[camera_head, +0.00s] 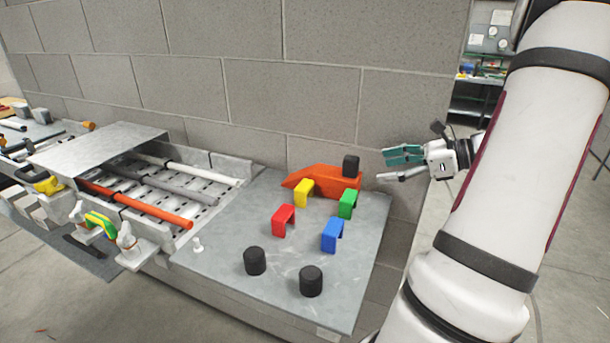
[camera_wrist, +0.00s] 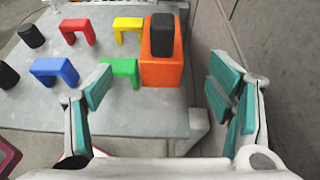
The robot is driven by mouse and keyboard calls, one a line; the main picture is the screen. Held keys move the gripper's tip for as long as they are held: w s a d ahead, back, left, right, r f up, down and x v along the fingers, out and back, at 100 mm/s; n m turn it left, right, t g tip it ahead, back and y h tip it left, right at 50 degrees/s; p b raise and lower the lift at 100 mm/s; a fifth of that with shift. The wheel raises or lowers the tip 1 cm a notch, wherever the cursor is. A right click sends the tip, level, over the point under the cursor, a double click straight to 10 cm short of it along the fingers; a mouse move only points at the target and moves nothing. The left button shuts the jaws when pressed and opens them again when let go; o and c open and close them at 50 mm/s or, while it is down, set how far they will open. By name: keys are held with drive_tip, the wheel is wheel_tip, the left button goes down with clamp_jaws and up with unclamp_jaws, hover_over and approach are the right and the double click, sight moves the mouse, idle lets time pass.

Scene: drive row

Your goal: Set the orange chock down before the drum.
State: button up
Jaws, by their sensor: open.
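The orange chock (camera_head: 318,182) is a wedge lying at the back of the grey metal top, near the block wall, its thin end to the left. A black knob (camera_head: 351,165) stands on its tall right end. In the wrist view the orange chock (camera_wrist: 161,70) and its black knob (camera_wrist: 163,36) lie ahead, between the finger directions. My gripper (camera_head: 396,166) is open and empty, just right of the chock and apart from it. Its teal pads flank a free gap in the wrist view (camera_wrist: 160,88). I cannot tell which part is the drum.
Red (camera_head: 284,220), yellow (camera_head: 304,192), green (camera_head: 347,203) and blue (camera_head: 332,234) brackets stand close to the chock. Black cylinders (camera_head: 255,261) stand at the front. Left is a metal bed with long rollers, one orange (camera_head: 152,211), and yellow and green handles. The wall is close behind.

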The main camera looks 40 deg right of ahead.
approach(336, 172)
drive_tip(key=x, duration=0.5)
drive_tip(key=shift+f, duration=0.35)
drive_tip(key=shift+p+x, duration=0.55)
drive_tip(key=shift+x, duration=2.05)
drive_tip(key=shift+f, duration=0.1)
drive_tip(key=c, duration=1.8)
